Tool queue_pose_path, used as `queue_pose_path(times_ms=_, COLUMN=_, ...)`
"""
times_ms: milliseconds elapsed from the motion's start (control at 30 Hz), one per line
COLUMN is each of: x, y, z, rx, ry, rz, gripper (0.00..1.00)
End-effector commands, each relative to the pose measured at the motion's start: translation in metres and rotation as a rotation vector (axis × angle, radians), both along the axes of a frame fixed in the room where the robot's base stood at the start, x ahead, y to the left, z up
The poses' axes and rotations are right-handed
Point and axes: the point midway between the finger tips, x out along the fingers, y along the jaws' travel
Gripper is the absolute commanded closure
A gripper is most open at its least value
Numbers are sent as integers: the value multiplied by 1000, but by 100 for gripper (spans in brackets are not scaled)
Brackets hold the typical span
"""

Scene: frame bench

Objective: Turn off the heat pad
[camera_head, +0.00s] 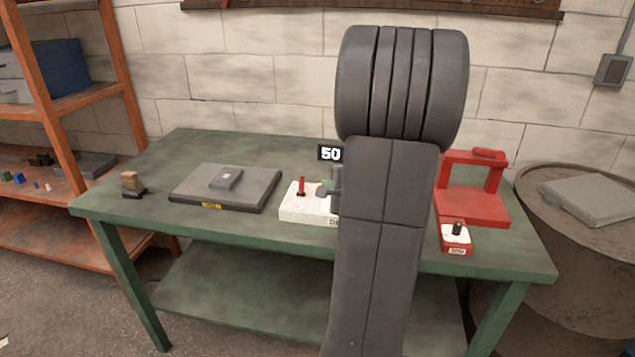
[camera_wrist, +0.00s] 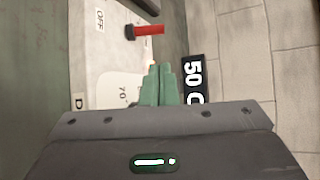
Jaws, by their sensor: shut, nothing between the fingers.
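A white control box (camera_head: 303,214) stands on the bench, partly hidden by my arm. It bears a red lever (camera_head: 301,186), which also shows in the wrist view (camera_wrist: 149,30), near an "OFF" label (camera_wrist: 100,19). A dial face marked 70 (camera_wrist: 122,90) lies beside my fingers. A black display (camera_head: 330,153) reads 50. A dark flat slab with a yellow label, apparently the heat pad (camera_head: 190,194), lies left of the box with a small grey block on it. My gripper (camera_wrist: 160,68) is shut and empty over the box, its green fingertips apart from the lever.
A red frame (camera_head: 472,205) and a small red box with a dark knob (camera_head: 456,240) stand to the right. A small tan-and-black object (camera_head: 132,184) is at the bench's left end. Bare green bench top (camera_head: 190,150) lies behind the slab. A barrel (camera_head: 575,240) stands beyond the right end.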

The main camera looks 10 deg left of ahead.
Motion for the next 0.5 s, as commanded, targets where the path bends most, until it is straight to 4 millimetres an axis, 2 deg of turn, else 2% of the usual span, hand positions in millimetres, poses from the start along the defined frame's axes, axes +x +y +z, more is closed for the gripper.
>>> queue_pose_path(times_ms=500, x=56, y=44, z=-25, rx=-1, ry=2, rz=3, gripper=100)
